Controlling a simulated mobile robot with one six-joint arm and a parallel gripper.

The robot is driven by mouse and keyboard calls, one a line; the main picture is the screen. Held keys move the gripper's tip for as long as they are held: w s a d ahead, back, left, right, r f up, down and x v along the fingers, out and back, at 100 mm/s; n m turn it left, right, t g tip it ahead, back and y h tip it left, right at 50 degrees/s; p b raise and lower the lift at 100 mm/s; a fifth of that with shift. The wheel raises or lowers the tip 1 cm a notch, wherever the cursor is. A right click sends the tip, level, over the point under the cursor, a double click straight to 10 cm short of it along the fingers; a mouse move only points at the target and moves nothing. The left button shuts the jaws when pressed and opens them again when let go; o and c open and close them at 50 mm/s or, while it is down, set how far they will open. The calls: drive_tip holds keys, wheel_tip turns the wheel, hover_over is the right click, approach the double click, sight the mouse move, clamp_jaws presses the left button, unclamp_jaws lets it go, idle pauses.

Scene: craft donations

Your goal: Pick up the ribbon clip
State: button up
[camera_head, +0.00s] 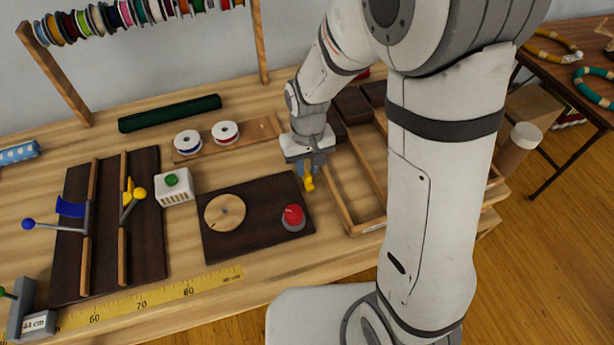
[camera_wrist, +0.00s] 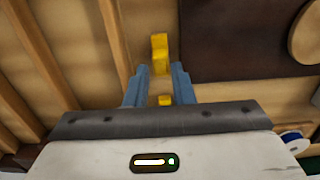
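A small yellow piece, which looks like the ribbon clip (camera_head: 309,183), is at the right edge of the dark board with the red knob. In the wrist view the yellow clip (camera_wrist: 159,52) shows past and between the blue fingertips, with a second yellow part lower down. My gripper (camera_head: 308,166) points down at it, and its far end is hidden by the fingers in the head view. In the wrist view my gripper (camera_wrist: 160,70) has its fingers apart, with a visible gap on each side of the clip.
The dark board (camera_head: 244,240) carries a wooden disc (camera_head: 225,212) and a red knob (camera_head: 293,216). A divided wooden tray (camera_head: 338,200) stands close on the right. Two ribbon spools (camera_head: 225,132) sit behind. A yellow ruler (camera_head: 160,295) runs along the front edge.

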sight(307, 173)
drive_tip(key=shift+w+a+f, duration=0.1)
drive_tip(key=shift+f, duration=1.75)
drive_tip(key=shift+c, duration=0.4)
clamp_jaws()
wheel_tip(307, 173, up, 10)
